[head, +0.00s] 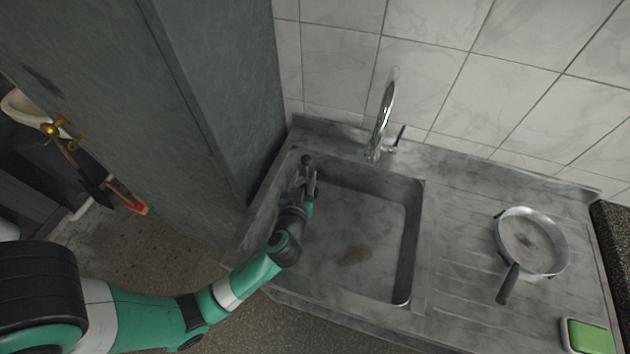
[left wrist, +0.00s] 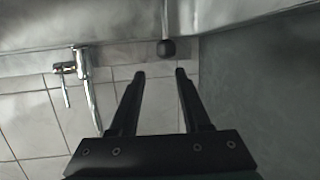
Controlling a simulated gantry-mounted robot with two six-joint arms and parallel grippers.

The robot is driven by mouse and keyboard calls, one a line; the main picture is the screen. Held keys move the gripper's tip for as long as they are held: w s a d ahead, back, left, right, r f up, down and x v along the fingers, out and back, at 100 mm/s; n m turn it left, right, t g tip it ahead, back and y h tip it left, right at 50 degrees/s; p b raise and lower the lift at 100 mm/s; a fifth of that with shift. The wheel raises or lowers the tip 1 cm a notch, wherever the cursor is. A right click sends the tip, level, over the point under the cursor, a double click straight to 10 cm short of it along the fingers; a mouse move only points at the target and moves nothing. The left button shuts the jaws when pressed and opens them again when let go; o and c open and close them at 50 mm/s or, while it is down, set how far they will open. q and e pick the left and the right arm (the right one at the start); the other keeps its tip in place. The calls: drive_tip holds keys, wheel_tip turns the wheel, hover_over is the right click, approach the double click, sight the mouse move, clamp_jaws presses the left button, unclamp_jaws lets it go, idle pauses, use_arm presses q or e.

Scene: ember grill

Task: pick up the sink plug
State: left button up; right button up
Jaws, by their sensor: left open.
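A small dark ball on a thin stem, seemingly the sink plug (head: 306,160), stands at the back left corner of the sink. It also shows in the left wrist view as a black ball (left wrist: 166,48) just past the fingertips. My left gripper (head: 309,177) reaches in over the left side of the sink, just in front of the ball. In the left wrist view my left gripper (left wrist: 160,73) is open, with nothing between its fingers. The ball lies roughly in line with the gap, apart from both fingers. My right gripper is not in view.
The sink basin (head: 370,210) is empty but for a brown stain. A chrome tap (head: 383,120) rises behind it. A grey cabinet side (head: 220,80) closes off the left. A pan (head: 530,243) and a green sponge (head: 588,337) lie on the drainboard at right.

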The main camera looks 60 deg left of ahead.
use_arm(q)
drive_tip(key=b, duration=0.1)
approach(307, 168)
drive_tip(key=shift+g, duration=0.3)
drive_tip(key=shift+f+b+x, duration=0.1)
drive_tip(key=shift+b+x, duration=0.3)
drive_tip(key=shift+x, duration=2.3)
drive_tip(key=shift+f+b+x, duration=0.15)
drive_tip(key=shift+b+x, duration=0.25)
drive_tip(key=shift+x, duration=2.3)
drive_tip(key=shift+d, duration=0.1)
clamp_jaws()
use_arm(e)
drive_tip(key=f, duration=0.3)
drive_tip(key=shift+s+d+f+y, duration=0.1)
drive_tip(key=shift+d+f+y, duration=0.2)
